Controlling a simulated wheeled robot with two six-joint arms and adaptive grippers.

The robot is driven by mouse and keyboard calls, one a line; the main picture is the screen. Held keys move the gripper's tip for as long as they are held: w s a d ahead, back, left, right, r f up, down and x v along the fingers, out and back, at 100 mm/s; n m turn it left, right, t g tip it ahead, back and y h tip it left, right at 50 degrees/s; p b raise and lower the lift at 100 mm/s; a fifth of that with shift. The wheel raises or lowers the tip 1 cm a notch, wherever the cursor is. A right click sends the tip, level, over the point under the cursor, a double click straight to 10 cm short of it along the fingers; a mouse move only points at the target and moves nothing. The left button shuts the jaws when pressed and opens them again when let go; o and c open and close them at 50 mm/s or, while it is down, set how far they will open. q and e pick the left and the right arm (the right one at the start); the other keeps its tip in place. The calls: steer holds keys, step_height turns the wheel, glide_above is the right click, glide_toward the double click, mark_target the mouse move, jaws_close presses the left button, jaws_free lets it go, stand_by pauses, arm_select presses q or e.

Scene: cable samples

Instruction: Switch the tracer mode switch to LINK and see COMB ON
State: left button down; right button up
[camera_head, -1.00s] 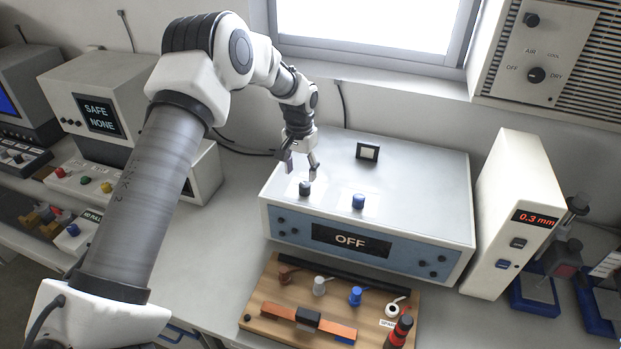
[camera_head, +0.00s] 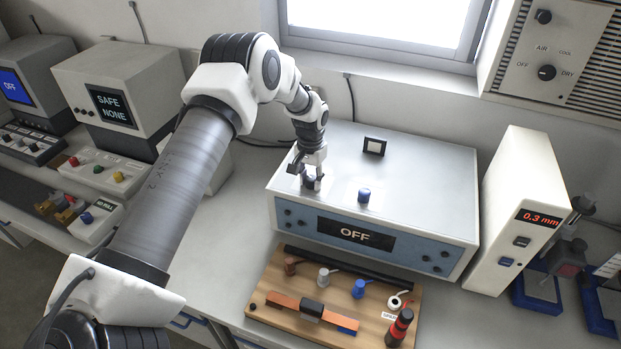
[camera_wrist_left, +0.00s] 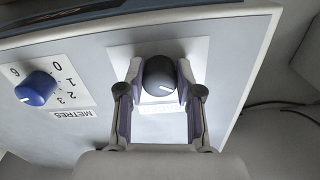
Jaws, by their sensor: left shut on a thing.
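The tracer is a grey box (camera_head: 430,185) with a blue front and a display (camera_head: 355,234) reading OFF. A dark knob (camera_wrist_left: 160,78) with a white pointer line sits on a white plate on its top; the plate's label is mostly hidden. My left gripper (camera_wrist_left: 160,95) is shut on this dark knob, one finger on each side. In the head view the left gripper (camera_head: 312,180) is at the top's left part, covering much of the knob. A blue knob (camera_head: 364,195) stands to its right; the wrist view shows this blue knob (camera_wrist_left: 36,88) beside a METRES scale. My right gripper is not in view.
A wooden board (camera_head: 270,290) with cable samples and small tools lies in front of the tracer. A white unit (camera_head: 520,210) reading 0.3 mm stands at right. A box (camera_head: 115,100) showing SAFE NONE stands at left. A small black-framed block (camera_head: 374,146) is on the tracer's top.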

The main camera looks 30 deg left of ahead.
arm_select(q)
steer(key=shift+w, duration=0.1)
steer(key=shift+m+b, duration=0.75)
steer(key=shift+m, duration=0.15)
steer(key=m+b, duration=0.1)
steer(key=m, duration=0.2)
steer(key=shift+a+b, duration=0.1)
steer(key=shift+b, duration=0.25)
steer(key=m+b, duration=0.1)
steer(key=m, duration=0.2)
steer(key=shift+m, duration=0.4)
steer(key=shift+m+b, duration=0.45)
steer(key=shift+m, duration=1.05)
steer(key=c, duration=0.8)
jaws_free()
steer(key=shift+w, duration=0.1)
steer(key=shift+o, duration=0.2)
steer(key=shift+w, duration=0.1)
